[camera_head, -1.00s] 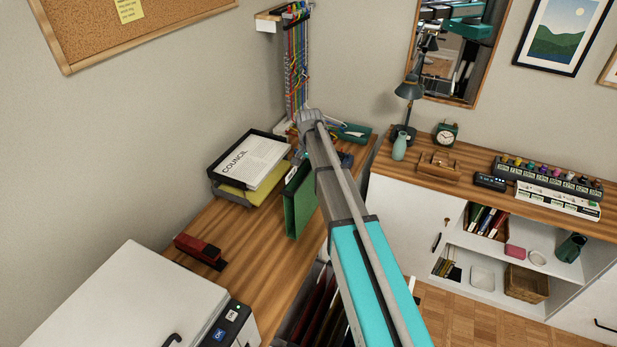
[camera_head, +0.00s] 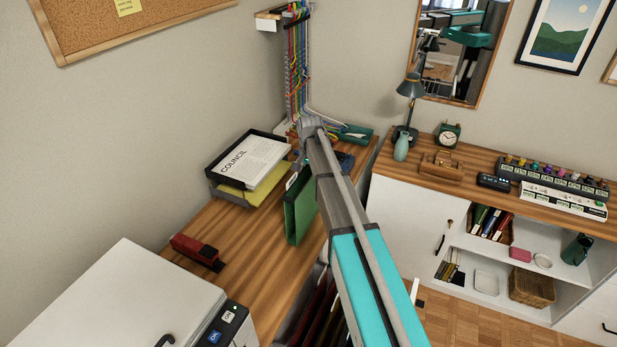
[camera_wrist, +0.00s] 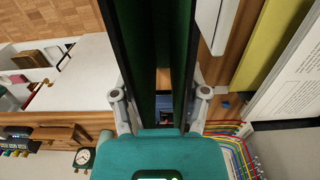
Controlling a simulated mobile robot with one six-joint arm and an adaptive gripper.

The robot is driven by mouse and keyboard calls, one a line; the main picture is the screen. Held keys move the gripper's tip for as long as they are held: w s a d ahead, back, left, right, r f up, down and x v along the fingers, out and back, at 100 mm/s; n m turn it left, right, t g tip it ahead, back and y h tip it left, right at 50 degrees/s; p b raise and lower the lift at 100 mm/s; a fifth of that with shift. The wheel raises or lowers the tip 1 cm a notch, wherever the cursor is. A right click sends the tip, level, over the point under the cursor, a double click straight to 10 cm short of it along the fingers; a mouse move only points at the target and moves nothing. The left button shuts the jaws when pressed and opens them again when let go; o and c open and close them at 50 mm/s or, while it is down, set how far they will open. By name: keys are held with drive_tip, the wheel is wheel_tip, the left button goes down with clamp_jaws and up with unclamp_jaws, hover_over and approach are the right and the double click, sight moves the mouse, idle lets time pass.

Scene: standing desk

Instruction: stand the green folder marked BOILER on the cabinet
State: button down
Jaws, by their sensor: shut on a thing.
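The green folder (camera_head: 301,212) hangs upright above the wooden desk, left of my arm. Its marking is not readable from here. My gripper is shut on it; in the wrist view the two fingers (camera_wrist: 160,102) press on either side of the folder, whose dark edges and green inside (camera_wrist: 178,50) fill the middle. In the head view my arm hides most of the gripper. The white cabinet with a wooden top (camera_head: 395,176) stands to the right, apart from the folder.
A paper tray marked COUNCIL (camera_head: 216,187) and a red stapler (camera_head: 197,249) are on the desk. A white machine (camera_head: 130,300) is at lower left.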

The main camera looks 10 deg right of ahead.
drive_tip(key=shift+f, duration=0.2)
drive_tip(key=shift+c, duration=0.5)
unclamp_jaws()
drive_tip(key=shift+r, duration=0.1)
drive_tip(key=shift+r, duration=0.1)
wheel_tip(320, 180, up, 12)
drive_tip(key=p, duration=1.2)
drive_tip(key=shift+s, duration=0.1)
idle(0.5)
drive_tip(key=s+n, duration=0.7)
drive_tip(key=s, duration=2.2)
drive_tip(key=shift+a, duration=0.15)
